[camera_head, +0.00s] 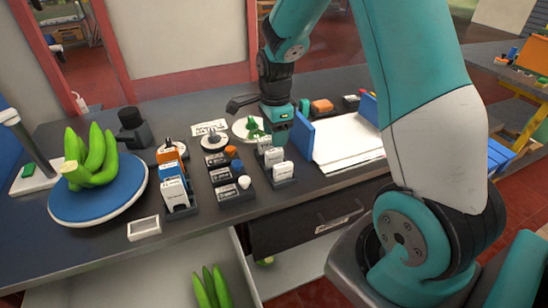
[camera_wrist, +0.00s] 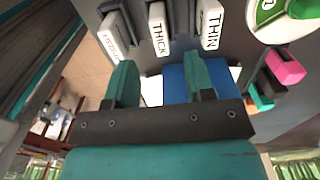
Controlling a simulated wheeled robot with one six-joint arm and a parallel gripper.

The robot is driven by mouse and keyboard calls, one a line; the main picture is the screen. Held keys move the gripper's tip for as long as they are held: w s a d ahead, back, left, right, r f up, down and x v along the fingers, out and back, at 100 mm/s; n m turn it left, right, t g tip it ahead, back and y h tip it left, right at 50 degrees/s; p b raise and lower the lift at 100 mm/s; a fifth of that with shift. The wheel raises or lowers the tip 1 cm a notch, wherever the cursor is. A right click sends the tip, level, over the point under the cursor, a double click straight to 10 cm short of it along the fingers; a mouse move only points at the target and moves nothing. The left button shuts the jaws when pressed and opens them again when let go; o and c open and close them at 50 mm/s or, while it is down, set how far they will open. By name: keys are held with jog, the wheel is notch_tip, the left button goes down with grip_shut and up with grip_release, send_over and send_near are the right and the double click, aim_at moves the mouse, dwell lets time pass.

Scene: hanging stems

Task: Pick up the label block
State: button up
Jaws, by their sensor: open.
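Three white label blocks stand in a row in dark holders near the front of the bench. In the wrist view their faces show: one reads THICK (camera_wrist: 158,30), one reads THIN (camera_wrist: 210,24), and the left one (camera_wrist: 112,36) has small print that I cannot read. In the head view the front block (camera_head: 283,171) shows best; the rear ones are partly covered. I cannot tell which one the task means. My gripper (camera_wrist: 163,75) is open, with nothing between its fingers, apart from the blocks. In the head view my gripper (camera_head: 278,133) hangs just behind the row.
A blue upright panel (camera_head: 300,133) and white sheets (camera_head: 348,138) stand close to the right. A white dish (camera_head: 240,124) with a green piece is behind. Dark labelled holders (camera_head: 227,176) sit left. A blue round plate (camera_head: 98,201) holds green bananas.

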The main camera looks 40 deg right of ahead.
aim_at(274, 151)
notch_tip(274, 151, down, 7)
jog(key=shift+a+r+p, duration=0.15)
jog(key=shift+p, duration=0.55)
grip_shut()
